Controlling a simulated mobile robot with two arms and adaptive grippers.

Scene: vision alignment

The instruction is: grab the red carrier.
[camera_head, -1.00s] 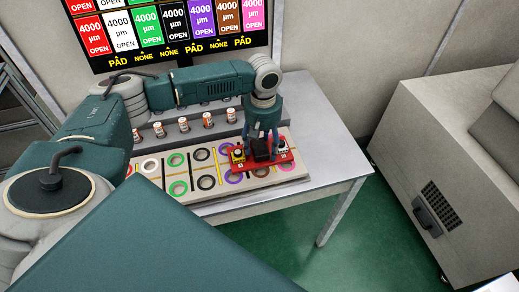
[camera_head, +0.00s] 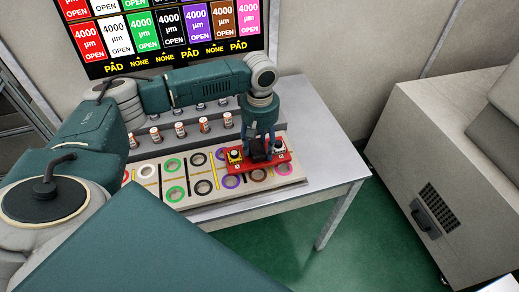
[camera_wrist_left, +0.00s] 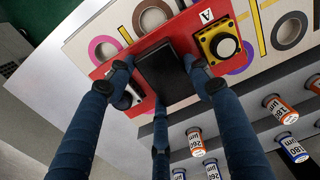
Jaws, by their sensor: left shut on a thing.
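The red carrier (camera_head: 270,167) is a flat red plate over the right part of the ring board. It bears a yellow block with a round button (camera_head: 235,156), a black block in the middle and a white round part at its right end. My left gripper (camera_head: 261,145) comes down on it from above. In the left wrist view, the gripper's blue fingers (camera_wrist_left: 158,72) are closed on the black block (camera_wrist_left: 164,72) of the red carrier (camera_wrist_left: 195,36). I cannot tell whether the plate touches the board. My right gripper does not show.
The pale board (camera_head: 148,193) with coloured rings lies on the grey table (camera_head: 320,140). Small labelled bottles (camera_head: 180,130) stand in rows on a grey stepped rack behind it. A wall screen (camera_head: 165,30) is at the back. A large beige cabinet (camera_head: 450,160) stands at the right, apart from the table.

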